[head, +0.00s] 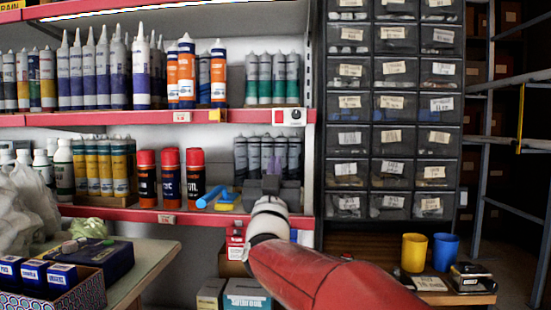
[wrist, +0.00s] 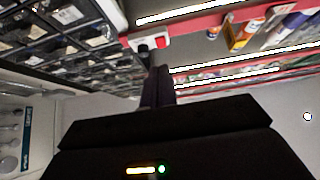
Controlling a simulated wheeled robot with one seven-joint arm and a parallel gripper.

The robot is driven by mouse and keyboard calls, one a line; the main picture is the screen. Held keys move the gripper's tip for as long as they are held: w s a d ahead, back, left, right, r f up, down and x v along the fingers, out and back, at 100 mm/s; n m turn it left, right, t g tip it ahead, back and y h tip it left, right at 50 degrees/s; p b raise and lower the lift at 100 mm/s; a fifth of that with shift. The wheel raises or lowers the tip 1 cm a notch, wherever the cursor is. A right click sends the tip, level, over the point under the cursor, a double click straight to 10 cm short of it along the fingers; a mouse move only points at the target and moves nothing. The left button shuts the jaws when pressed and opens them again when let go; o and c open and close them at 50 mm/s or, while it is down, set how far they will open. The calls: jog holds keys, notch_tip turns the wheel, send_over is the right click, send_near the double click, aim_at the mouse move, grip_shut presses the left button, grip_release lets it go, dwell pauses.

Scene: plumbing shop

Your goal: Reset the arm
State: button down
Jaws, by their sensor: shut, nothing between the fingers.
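My gripper (head: 270,184) is in front of the red-edged shelf in the head view, at the right end of the lower shelf. My red arm reaches up to it from the bottom right. In the wrist view the two dark fingers of my gripper (wrist: 158,80) stand together with nothing between them. The wrist view is tilted upward, with the drawer cabinet (wrist: 60,40) at left and shelf edges at right. The fingertips are small and dark in the head view, so their distance from the shelf is hard to tell.
Behind my gripper, grey cartridges (head: 254,158) stand on the lower shelf. Blue and yellow tools (head: 218,199) lie just left of it. Red-capped cans (head: 170,178) stand farther left. A drawer cabinet (head: 393,100) is at right, with yellow (head: 413,252) and blue cups (head: 445,252) below. A table (head: 150,262) is at lower left.

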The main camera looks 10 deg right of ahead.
jog(key=shift+s+f, duration=0.1)
dwell(0.3)
jog(key=s+f+n+g+y+p, duration=0.3)
jog(key=s+f+g+y+p, duration=0.2)
jog(key=s+f+g, duration=1.3)
jog(key=s+f+y, duration=0.3)
jog(key=s+f, duration=0.8)
jog(key=s, duration=0.2)
jog(key=shift+s+d+f+n+g+p, duration=0.2)
jog(key=shift+s+f+n+g+p, duration=0.1)
jog(key=shift+s+g+p, duration=0.1)
jog(key=c, duration=2.2)
grip_release()
jog(key=shift+r, duration=0.1)
